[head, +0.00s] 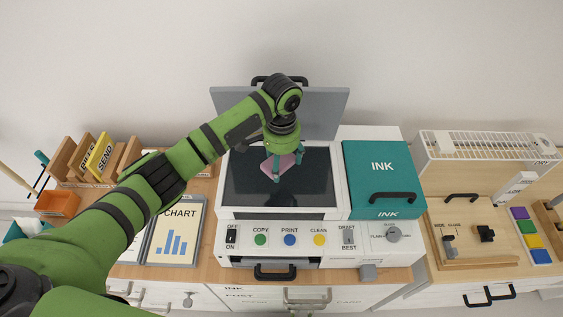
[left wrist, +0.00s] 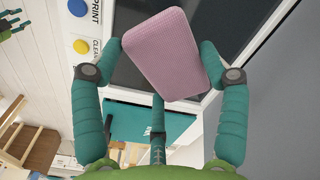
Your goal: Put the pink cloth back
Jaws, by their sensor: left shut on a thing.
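The pink cloth (head: 283,166) is a small rounded pad with a fine ribbed surface. My left gripper (head: 283,172) is shut on it, above the dark scanner glass (head: 245,190) of the printer. In the left wrist view the cloth (left wrist: 163,52) sits between the teal fingertips, tilted. The raised grey scanner lid (head: 325,110) stands behind the gripper. I cannot tell whether the cloth touches the glass.
A teal ink box (head: 375,165) with a black handle is right of the glass. A button panel (head: 330,238) runs along the printer's front. A chart booklet (head: 176,240) lies left of the printer. A wooden tray (head: 475,235) and colored blocks (head: 527,228) are farther right.

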